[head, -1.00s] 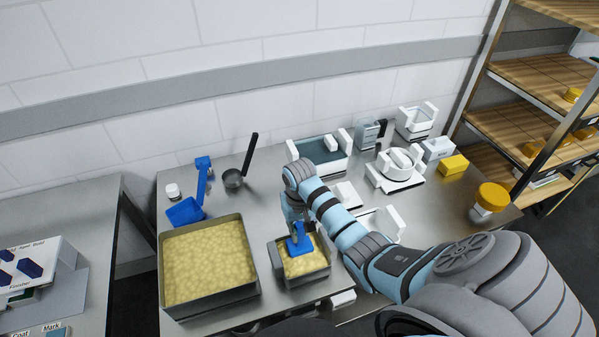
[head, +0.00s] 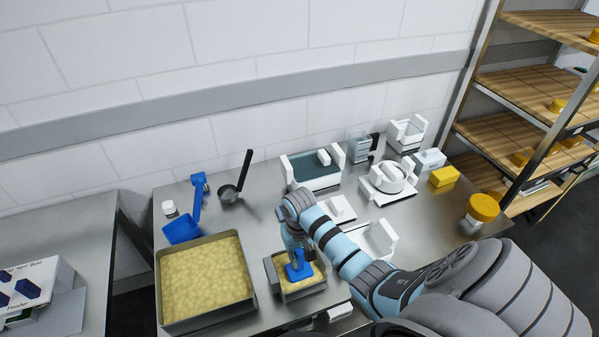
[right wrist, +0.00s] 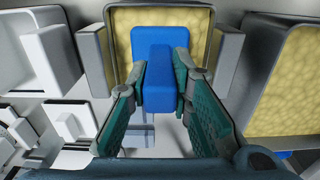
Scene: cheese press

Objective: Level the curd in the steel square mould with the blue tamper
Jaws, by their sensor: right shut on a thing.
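The steel square mould (head: 276,283) stands at the front of the steel table, right of the large curd vat. Pale yellow curd (head: 316,277) fills it, and its surface also shows in the right wrist view (right wrist: 192,28). My right gripper (head: 294,250) is shut on the blue tamper (head: 299,271), whose block is over the curd inside the mould's walls. In the right wrist view the fingers (right wrist: 160,95) clasp the tamper's blue handle (right wrist: 158,82) from both sides. I cannot tell whether the tamper touches the curd. My left gripper does not show.
The large steel vat of curd (head: 252,278) stands close left of the mould. A blue scoop (head: 183,229) and a dark-handled ladle (head: 229,192) lie behind it. White moulds and a teal-lined basin (head: 313,170) stand at the back. A yellow-topped jar (head: 482,209) is near the right edge.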

